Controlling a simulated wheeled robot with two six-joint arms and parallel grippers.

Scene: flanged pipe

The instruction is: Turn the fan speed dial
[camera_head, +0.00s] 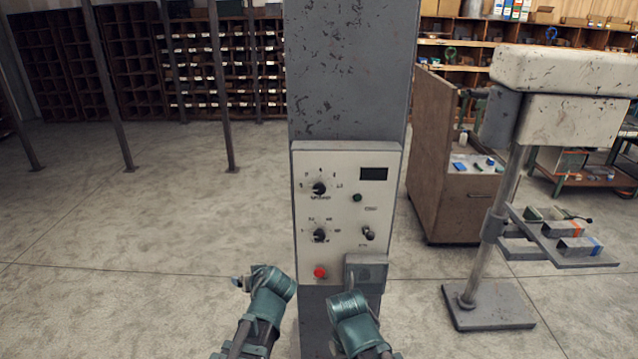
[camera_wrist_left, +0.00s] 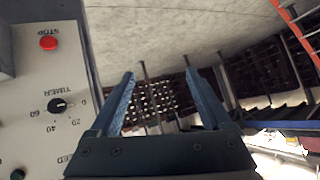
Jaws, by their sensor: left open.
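A pale control panel (camera_head: 375,215) is fixed to a grey column. Its upper dial (camera_head: 319,188) is black on a printed scale, its label too small to read. A lower dial (camera_head: 319,234) sits beneath it; the left wrist view shows this one upside down, marked TIMER (camera_wrist_left: 57,105). At the bottom of that view is part of another label ending in "ED". My left gripper (camera_head: 240,283) is low and left of the panel, apart from it. Its two blue fingers (camera_wrist_left: 167,100) are spread and empty. My right arm's end is below the panel; its jaws do not show.
The panel also has a red STOP button (camera_head: 320,272), a green lamp (camera_head: 357,198), a toggle switch (camera_head: 368,233) and a dark display (camera_head: 373,174). A grey box (camera_head: 366,271) juts from its lower right corner.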

